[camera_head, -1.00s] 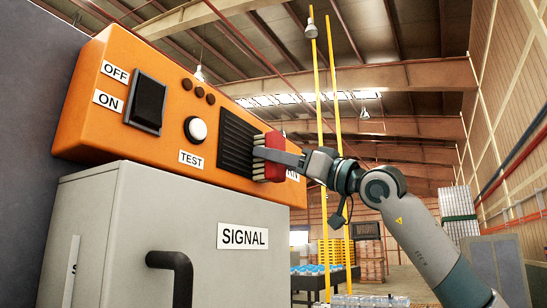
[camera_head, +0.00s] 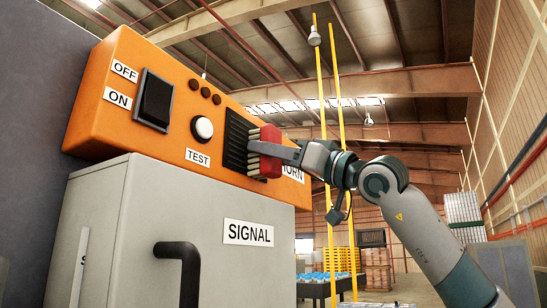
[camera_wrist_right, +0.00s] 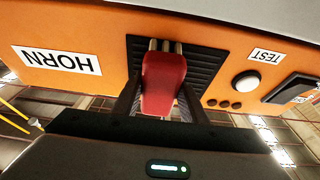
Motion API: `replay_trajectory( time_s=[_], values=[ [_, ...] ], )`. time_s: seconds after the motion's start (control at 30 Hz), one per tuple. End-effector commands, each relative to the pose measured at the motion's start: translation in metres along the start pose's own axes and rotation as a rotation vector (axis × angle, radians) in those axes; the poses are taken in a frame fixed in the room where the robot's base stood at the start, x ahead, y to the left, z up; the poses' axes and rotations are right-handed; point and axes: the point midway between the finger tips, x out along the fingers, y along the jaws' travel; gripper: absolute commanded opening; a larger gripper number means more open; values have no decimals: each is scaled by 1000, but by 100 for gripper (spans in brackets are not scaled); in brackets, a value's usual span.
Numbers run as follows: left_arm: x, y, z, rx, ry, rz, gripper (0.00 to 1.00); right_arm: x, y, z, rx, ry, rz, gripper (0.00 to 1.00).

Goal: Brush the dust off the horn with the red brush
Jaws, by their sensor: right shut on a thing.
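The horn is a black slatted grille (camera_head: 235,138) on the orange panel, right of the white TEST button; it also shows in the right wrist view (camera_wrist_right: 205,62). The HORN label (camera_wrist_right: 57,60) is beside it and partly covered in the head view. My right gripper (camera_head: 283,153) is shut on the red brush (camera_head: 268,160), whose pale bristles point at the grille. In the right wrist view the red brush (camera_wrist_right: 163,82) sits between the fingers, its bristle tips over the grille. Whether they touch it is hard to tell. No dust can be made out. My left gripper is not in view.
The orange panel (camera_head: 112,118) carries an ON/OFF rocker switch (camera_head: 154,100), the TEST button (camera_head: 202,128) and several small dark knobs. Below it is a grey SIGNAL cabinet (camera_head: 150,215) with a black handle (camera_head: 180,262) sticking out. Open warehouse space lies to the right.

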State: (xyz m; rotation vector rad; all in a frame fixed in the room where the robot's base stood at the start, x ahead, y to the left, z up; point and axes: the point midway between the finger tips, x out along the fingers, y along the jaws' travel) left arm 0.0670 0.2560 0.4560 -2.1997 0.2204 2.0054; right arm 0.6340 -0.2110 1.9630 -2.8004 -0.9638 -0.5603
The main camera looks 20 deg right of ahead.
Motion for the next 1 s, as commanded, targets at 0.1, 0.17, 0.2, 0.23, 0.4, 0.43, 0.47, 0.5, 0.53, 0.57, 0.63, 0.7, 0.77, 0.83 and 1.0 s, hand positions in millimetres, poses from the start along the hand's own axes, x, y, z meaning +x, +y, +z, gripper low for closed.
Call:
replay_trajectory(
  time_s=[0.1,0.17,0.2,0.23,0.4,0.43,0.47,0.5,0.53,0.57,0.63,0.7,0.77,0.83,1.0],
  values=[
    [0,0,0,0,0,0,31,1,0,0,0,-1,-1,21],
    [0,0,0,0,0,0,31,1,0,0,0,-1,-1,21],
    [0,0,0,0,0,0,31,1,0,0,0,-1,-1,21],
    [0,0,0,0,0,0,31,0,0,0,0,-1,-1,21],
    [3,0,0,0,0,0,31,0,-5,1,0,-1,-2,21],
    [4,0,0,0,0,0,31,0,-7,1,0,-1,-2,21],
    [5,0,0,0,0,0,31,0,-9,1,-1,-1,-3,21],
    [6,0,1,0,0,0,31,0,-12,1,-1,0,-3,21],
    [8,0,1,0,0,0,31,0,-14,1,-1,0,-3,21],
    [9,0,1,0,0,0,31,0,-16,1,-1,0,-3,21],
    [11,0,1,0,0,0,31,0,-21,2,-2,0,-2,21],
    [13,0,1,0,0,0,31,0,-26,2,0,-1,-3,21],
    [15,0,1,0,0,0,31,0,-31,2,-1,-1,-2,21],
    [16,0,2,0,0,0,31,0,-34,1,-2,0,-2,21],
    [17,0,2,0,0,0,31,0,-38,0,0,0,-1,21]
  ],
)
